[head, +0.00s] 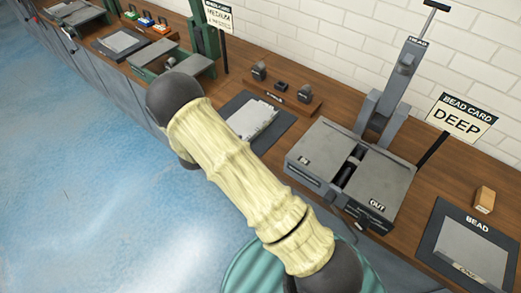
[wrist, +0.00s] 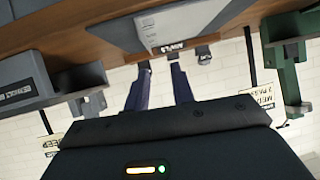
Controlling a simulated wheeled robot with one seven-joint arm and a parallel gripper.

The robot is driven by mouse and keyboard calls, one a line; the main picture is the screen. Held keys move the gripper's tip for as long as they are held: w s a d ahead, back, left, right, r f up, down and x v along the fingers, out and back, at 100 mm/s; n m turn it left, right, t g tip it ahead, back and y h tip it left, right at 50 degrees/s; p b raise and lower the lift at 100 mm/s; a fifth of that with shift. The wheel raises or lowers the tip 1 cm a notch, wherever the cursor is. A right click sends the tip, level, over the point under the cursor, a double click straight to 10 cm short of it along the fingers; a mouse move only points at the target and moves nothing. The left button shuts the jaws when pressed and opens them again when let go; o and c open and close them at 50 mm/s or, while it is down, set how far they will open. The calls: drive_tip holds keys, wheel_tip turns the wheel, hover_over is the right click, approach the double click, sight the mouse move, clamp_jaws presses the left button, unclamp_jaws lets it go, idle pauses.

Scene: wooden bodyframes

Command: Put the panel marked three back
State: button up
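A pale grey panel (head: 250,117) lies on a dark mat beside the arm in the head view. It also shows at the top of the wrist view (wrist: 185,22), close to the bench edge. Another grey panel (head: 472,250) lies on the mat labelled BEAD at the lower right. A third (head: 121,41) lies farther left. I cannot read a number three on any of them. My gripper (wrist: 158,62) shows two dark fingers apart with nothing between them, in front of the wall. In the head view my arm hides it.
The grey bead machine (head: 350,170) with IN and OUT plates stands right of the middle panel, with a DEEP card (head: 461,118). A wooden strip with dark blocks (head: 281,87) lies behind the panel. A green machine (head: 172,66) stands left. Blue floor (head: 90,170) is open in front.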

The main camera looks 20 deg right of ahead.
drive_tip(key=s+r+n+g+y, duration=0.1)
drive_tip(key=s+r+n+y, duration=0.35)
drive_tip(key=r+y, duration=0.55)
drive_tip(key=s+d+r+n+g, duration=0.2)
drive_tip(key=s+d+r, duration=0.1)
drive_tip(key=s, duration=0.6)
drive_tip(key=s+d+r+n+g+h, duration=0.1)
drive_tip(key=s+d+r+n+g, duration=0.1)
drive_tip(key=s, duration=0.8)
wheel_tip(320, 180, up, 3)
drive_tip(key=shift+d+f+n+g, duration=0.2)
drive_tip(key=shift+d+n+g, duration=0.2)
drive_tip(key=shift+d+n, duration=0.6)
drive_tip(key=shift+s+d+m, duration=0.1)
drive_tip(key=shift+d+m, duration=0.15)
